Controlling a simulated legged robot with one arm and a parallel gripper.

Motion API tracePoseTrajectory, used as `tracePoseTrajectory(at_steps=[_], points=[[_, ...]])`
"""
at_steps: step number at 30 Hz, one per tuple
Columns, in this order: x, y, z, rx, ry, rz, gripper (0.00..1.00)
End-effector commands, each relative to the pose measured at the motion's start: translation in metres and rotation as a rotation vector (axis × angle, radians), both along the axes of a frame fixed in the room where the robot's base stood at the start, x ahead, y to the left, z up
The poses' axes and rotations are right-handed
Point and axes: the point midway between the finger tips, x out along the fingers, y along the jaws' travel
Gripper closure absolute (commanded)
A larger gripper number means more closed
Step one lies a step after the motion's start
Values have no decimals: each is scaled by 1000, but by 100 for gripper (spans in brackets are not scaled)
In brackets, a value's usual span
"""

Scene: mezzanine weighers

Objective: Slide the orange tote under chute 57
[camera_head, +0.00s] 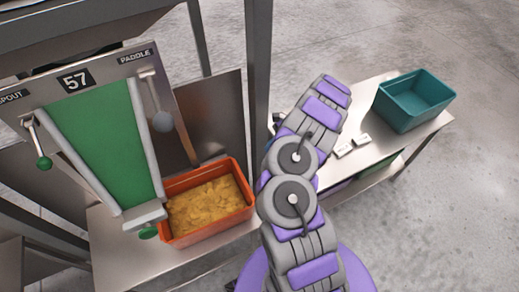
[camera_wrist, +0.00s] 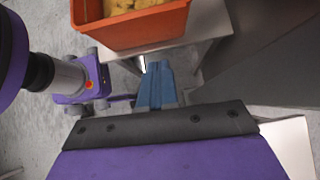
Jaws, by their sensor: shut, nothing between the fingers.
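The orange tote (camera_head: 211,232) stands on a steel shelf, filled with yellow, crisp-like pieces. It also shows at the top of the wrist view (camera_wrist: 135,31). Chute 57 (camera_head: 105,140) is a sloping green channel with pale side rails, marked with a 57 plate (camera_head: 75,80). Its lower lip overlaps the tote's left edge in the head view; most of the tote lies to the right of the lip. My gripper (camera_wrist: 157,68) is shut and empty, its blue fingers pointing toward the tote's near side, apart from it in the picture.
A teal tote (camera_head: 412,103) sits on the right-hand table (camera_head: 365,117). Grey floor is open at right.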

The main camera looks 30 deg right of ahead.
Motion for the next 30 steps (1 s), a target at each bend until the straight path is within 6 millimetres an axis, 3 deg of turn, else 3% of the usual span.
tracePoseTrajectory(at_steps=[14, 21, 30], points=[[4, 66, -65, 4, 3, 5, 100], [7, 94, -61, 4, -1, 5, 100], [7, 101, -61, 2, 0, 4, 100]])
